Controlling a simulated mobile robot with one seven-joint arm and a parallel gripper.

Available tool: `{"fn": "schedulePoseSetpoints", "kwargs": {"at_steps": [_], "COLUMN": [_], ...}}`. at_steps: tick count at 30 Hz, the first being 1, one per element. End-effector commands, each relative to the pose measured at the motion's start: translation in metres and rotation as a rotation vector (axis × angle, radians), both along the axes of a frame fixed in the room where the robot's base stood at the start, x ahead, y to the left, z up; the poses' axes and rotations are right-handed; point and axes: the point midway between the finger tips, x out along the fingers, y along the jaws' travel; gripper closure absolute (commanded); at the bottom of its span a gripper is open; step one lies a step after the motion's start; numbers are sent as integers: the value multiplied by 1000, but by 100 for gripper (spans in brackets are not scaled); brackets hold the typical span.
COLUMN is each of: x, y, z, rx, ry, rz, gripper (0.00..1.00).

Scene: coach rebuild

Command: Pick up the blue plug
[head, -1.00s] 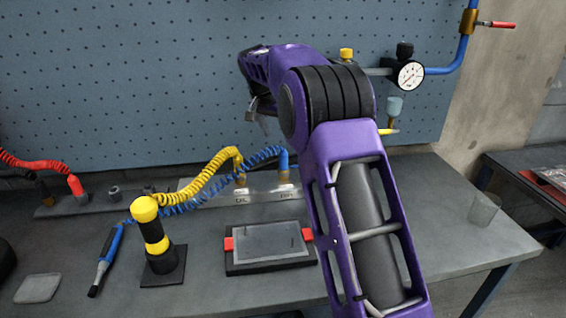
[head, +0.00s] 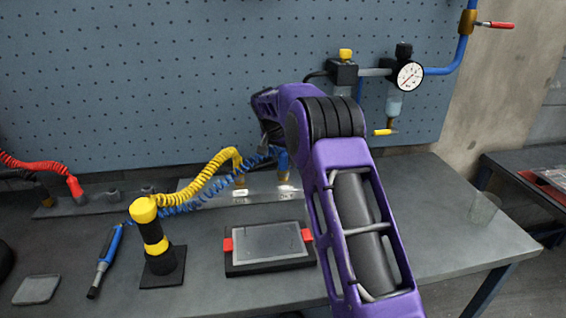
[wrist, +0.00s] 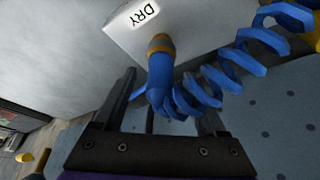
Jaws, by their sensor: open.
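The blue plug (wrist: 160,72) stands in a brass collar on the pale block marked DRY (wrist: 125,28), with a blue coiled hose (wrist: 225,80) running from it. In the wrist view my gripper (wrist: 161,76) is open, its two dark fingers on either side of the plug. The plug looks between them, but I cannot tell whether they touch it. In the head view the plug (head: 282,160) shows beside my purple arm, at the right end of the manifold; my gripper's fingers are mostly hidden there.
A yellow coiled hose (head: 200,180) runs from the manifold's other plug to a black and yellow post (head: 155,240). A tablet in a black holder (head: 268,245) lies in front. A pressure gauge (head: 410,74) is on the pegboard. A clear cup (head: 485,208) stands at right.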

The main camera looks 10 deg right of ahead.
Motion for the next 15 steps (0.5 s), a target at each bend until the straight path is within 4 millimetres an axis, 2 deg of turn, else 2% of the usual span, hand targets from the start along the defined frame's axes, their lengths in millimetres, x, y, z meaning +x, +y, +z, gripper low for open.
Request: {"fn": "schedulePoseSetpoints", "kwargs": {"at_steps": [3,15], "x": [0,0], "y": [0,0], "z": [1,1], "rx": [1,0], "ry": [-1,0], "rz": [0,1], "gripper": [26,98]}}
